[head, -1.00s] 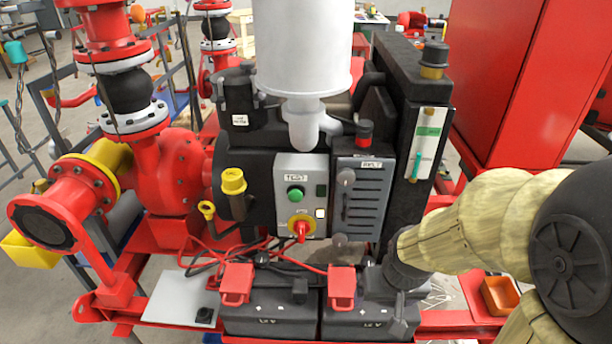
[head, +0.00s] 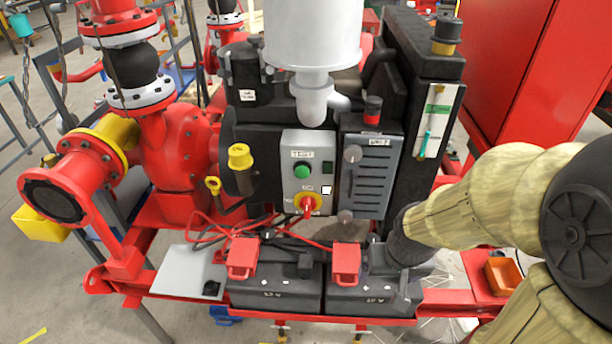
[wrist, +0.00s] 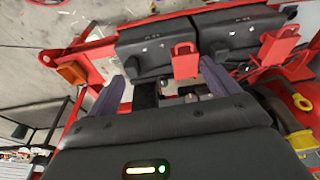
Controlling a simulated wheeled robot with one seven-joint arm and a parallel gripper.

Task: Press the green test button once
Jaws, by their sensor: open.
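The green test button (head: 302,172) is a round green knob under a "TEST" label on a grey control panel (head: 286,150). A red rotary switch on a yellow plate (head: 307,203) sits below it. My gripper (wrist: 165,82) is open and empty in the wrist view, its two fingers spread apart. In the head view, the end of my arm comes in from the right and is low, right of the panel by the batteries, apart from the button. The fingertips are not clear in the head view. The wrist view does not show the green button.
Two black batteries (head: 275,290) with red terminal covers stand below the panel, with red cables above. A louvred grey box (head: 370,175) is right of the panel. A yellow cap (head: 240,157) juts out at its left. A white cylinder (head: 313,35) stands above.

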